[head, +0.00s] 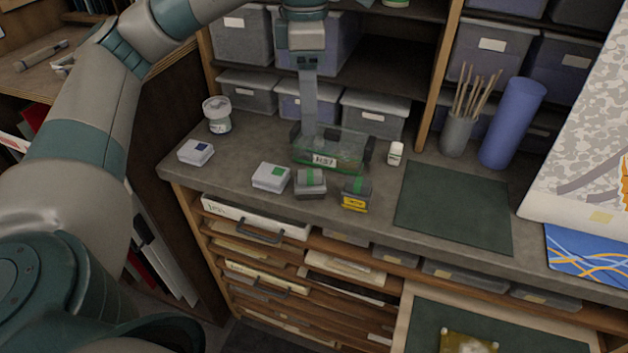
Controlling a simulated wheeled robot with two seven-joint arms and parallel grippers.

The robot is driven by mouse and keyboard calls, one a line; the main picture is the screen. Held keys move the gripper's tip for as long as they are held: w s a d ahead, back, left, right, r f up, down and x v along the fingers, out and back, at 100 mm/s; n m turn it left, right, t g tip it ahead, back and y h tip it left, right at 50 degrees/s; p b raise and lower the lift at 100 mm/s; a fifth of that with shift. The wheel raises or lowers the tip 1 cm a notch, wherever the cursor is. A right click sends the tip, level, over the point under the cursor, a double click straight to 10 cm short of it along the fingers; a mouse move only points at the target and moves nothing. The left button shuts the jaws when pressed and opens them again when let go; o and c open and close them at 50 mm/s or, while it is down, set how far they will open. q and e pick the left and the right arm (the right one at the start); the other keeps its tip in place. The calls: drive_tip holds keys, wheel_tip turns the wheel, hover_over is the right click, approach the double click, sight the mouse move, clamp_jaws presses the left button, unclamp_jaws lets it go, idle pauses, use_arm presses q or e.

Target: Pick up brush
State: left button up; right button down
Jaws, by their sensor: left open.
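My left gripper (311,130) points straight down from the upper middle of the head view. Its fingers are at the left part of a clear, green-tinted tray (347,146) with a white label, on the grey worktop. From this angle the fingers overlap one another, and I cannot tell whether they touch the tray or anything in it. No brush can be made out in the tray. Several thin wooden sticks, perhaps brushes (474,92), stand in a grey cup (456,134) at the right, well apart from the gripper. My right gripper is not in view.
Small boxes with blue, green and yellow marks (270,177) sit in front of the tray. A dark green mat (454,208) lies bare at the right. Storage bins line the back.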

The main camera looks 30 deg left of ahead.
use_arm(q)
drive_tip(key=shift+a+r, duration=0.15)
drive_tip(key=shift+a, duration=0.2)
drive_tip(key=p, duration=0.4)
hover_over(307, 173)
wheel_tip(307, 173, down, 11)
drive_tip(key=shift+f, duration=0.65)
